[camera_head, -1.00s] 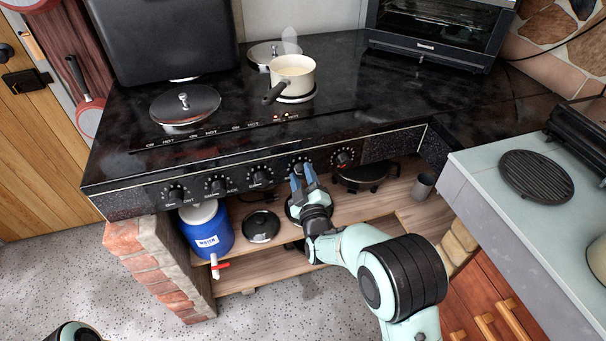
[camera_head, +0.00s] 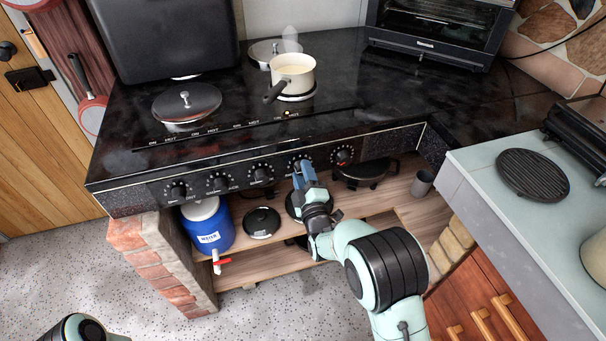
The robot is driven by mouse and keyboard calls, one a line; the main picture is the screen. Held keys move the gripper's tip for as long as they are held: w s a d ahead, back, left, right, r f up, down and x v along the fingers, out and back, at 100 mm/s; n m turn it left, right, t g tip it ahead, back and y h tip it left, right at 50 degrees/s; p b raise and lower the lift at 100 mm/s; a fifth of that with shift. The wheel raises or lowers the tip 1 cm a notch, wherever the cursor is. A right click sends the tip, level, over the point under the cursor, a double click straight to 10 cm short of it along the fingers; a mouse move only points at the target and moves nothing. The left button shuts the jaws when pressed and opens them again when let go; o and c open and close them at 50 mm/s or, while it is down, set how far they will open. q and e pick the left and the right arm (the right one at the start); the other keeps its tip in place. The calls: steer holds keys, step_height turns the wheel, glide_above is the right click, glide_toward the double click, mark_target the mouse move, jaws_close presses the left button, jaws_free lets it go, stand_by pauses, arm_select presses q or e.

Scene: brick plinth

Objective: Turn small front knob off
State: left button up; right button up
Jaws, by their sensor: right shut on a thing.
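The black stove has a row of dark knobs with white markings along its front panel (camera_head: 240,180). My right gripper (camera_head: 302,172) is raised against this panel from below. Its blue fingers are shut on the fourth knob from the left (camera_head: 302,163), which they largely hide, so its pointer cannot be read. The rightmost knob (camera_head: 343,156) stands free, just right of the fingers. The third knob (camera_head: 261,172) stands free to the left. A cream saucepan (camera_head: 293,72) steams on the front right hotplate. My left gripper is out of view; only part of my left arm shows at bottom left.
Below the panel, a wooden shelf (camera_head: 345,210) holds a blue water jug (camera_head: 208,226), a black lid (camera_head: 262,222) and dark pans. A grey-blue counter (camera_head: 475,190) stands close to my right arm. The floor at lower left is clear.

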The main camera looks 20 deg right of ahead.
steer(key=o, duration=1.1)
steer(key=shift+c, duration=0.2)
steer(key=shift+s, duration=0.1)
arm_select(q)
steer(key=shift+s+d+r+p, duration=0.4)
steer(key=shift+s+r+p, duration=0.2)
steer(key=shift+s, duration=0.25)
arm_select(e)
steer(key=s+f, duration=0.1)
steer(key=s, duration=1.2)
steer(key=shift+a+f, duration=0.15)
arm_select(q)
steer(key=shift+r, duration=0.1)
arm_select(e)
steer(key=shift+s+f, duration=0.1)
